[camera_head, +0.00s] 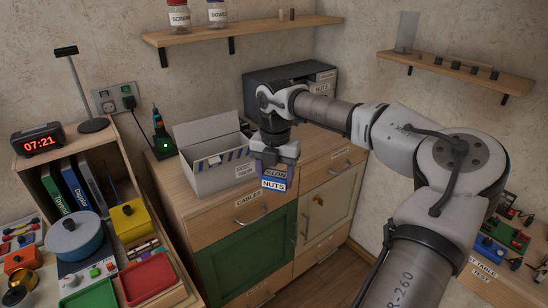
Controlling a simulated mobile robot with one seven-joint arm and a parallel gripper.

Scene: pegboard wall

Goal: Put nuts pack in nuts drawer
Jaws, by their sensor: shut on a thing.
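The nuts pack (273,180) is a small blue pack with a white label reading NUTS. My gripper (275,161) points down and is shut on the top of the pack. It holds the pack upright in front of the wooden cabinet's (222,211) front edge, right of the white open box.
The open white box (212,176) stands close left of my gripper. The cabinet has a drawer labelled CABLES (248,199) and a green door (247,258). Shelves hang above. A cluttered desk (85,154) is on the left.

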